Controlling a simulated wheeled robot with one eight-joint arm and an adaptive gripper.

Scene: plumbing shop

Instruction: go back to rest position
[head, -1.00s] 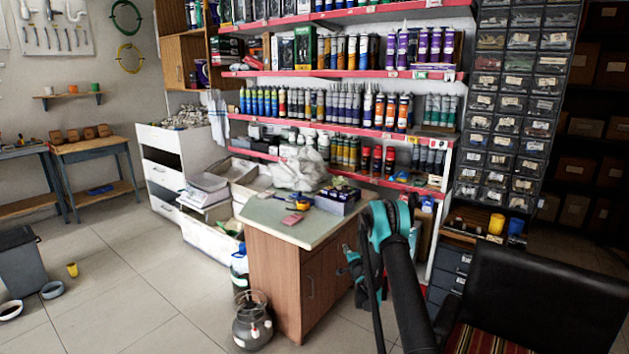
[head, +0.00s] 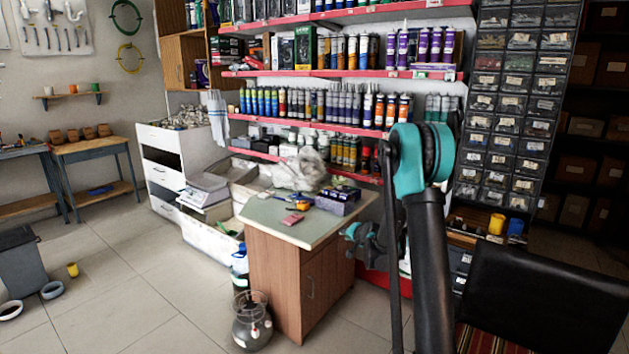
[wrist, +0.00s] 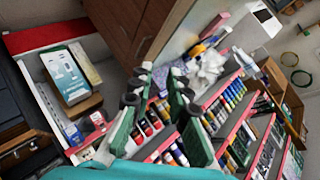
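My arm with its teal elbow joint rises at the right of centre in the head view. My gripper (head: 358,236) shows there, partly hidden behind the arm, beside the right side of the wooden counter. In the wrist view, the two green and black fingers of my gripper (wrist: 160,80) stand apart. Shelf goods show through the gap, and nothing is between the fingers. The gripper is open and empty.
The counter (head: 290,222) carries a purple box (head: 338,195), a pink item (head: 292,220) and a bag. Red-edged shelves of bottles stand behind. A black chair (head: 545,290) is at the right, and a glass vessel (head: 252,325) stands on the floor. Floor at left is mostly clear.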

